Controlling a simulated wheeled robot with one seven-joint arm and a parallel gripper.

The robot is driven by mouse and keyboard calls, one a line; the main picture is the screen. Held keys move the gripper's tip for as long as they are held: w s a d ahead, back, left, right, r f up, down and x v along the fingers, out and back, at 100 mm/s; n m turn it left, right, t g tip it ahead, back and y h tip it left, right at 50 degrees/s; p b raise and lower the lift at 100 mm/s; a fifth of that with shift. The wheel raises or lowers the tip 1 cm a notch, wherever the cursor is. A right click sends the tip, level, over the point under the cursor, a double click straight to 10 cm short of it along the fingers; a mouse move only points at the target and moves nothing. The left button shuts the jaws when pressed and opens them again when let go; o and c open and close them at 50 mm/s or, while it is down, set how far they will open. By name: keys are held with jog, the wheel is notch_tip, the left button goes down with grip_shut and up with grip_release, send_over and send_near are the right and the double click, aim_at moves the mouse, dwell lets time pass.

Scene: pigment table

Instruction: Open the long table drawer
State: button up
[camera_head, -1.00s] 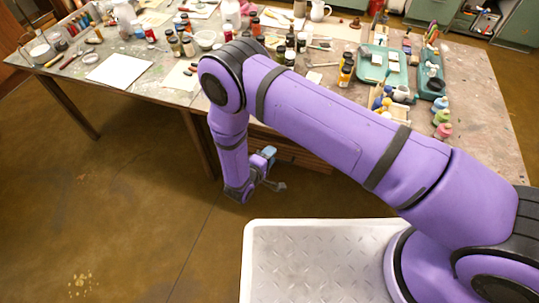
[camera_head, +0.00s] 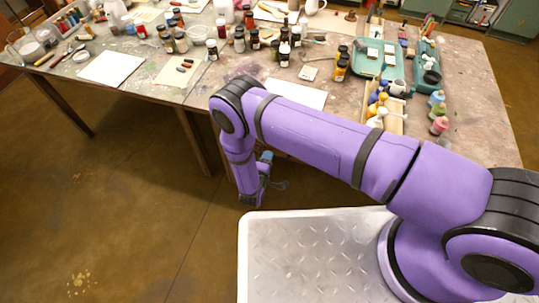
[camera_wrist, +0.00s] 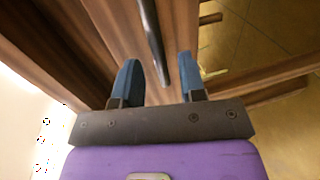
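The wooden drawer front (camera_wrist: 92,35) fills the upper left and middle of the wrist view. A dark bar handle (camera_wrist: 151,35) runs down along it, and its lower end lies between my gripper's fingers. My gripper (camera_wrist: 157,58) is open, with one blue finger on each side of the handle. A gap shows on both sides, and I cannot tell whether either finger touches. In the head view my gripper (camera_head: 276,185) hangs low near the table's front side, partly hidden by my arm. The drawer front and handle are hidden there behind my arm.
The table top (camera_head: 465,110) carries several paint jars (camera_head: 240,40), paper sheets (camera_head: 113,66) and teal trays (camera_head: 378,62). A wooden leg (camera_head: 190,140) stands left of my arm. Open floor (camera_head: 110,215) lies at the left and front.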

jog(key=shift+x, duration=1.4)
grip_shut()
jog(key=shift+s, duration=0.1)
